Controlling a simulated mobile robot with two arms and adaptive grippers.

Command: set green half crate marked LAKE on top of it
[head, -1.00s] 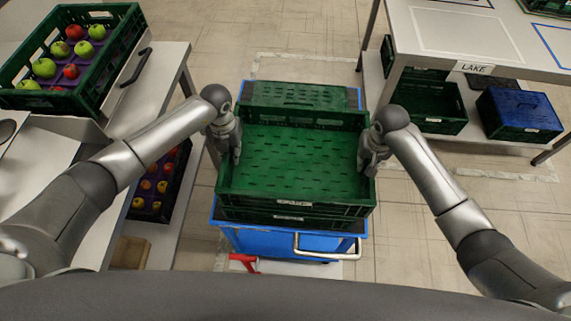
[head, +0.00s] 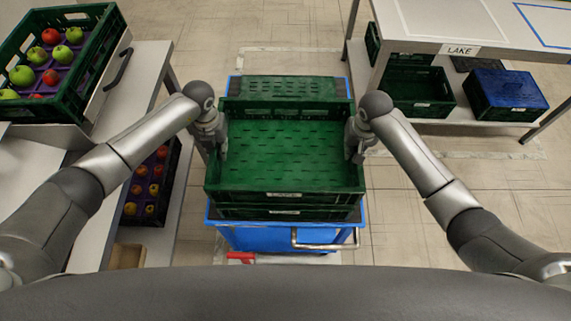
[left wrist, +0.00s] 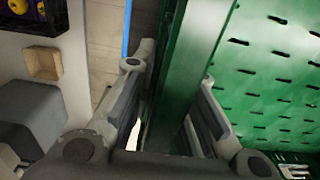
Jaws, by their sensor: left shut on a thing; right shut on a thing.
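An empty green half crate (head: 284,150) with a white label on its near wall is held between my two grippers in the head view. My left gripper (head: 218,148) is shut on its left wall, and my right gripper (head: 357,150) is shut on its right wall. The left wrist view shows the left fingers (left wrist: 172,120) on either side of the green wall. Another green crate (head: 270,213) with a label is directly under the held one, on a blue cart (head: 270,238). Whether the two crates touch cannot be told. The label lettering is too small to read surely.
Another green crate (head: 283,87) is behind on the cart. At left, a crate of apples (head: 103,60) tops a table, with a fruit crate (head: 168,200) below. At right, a table marked LAKE (head: 460,50) has a green crate (head: 425,110) and a blue-topped crate (head: 510,112) underneath.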

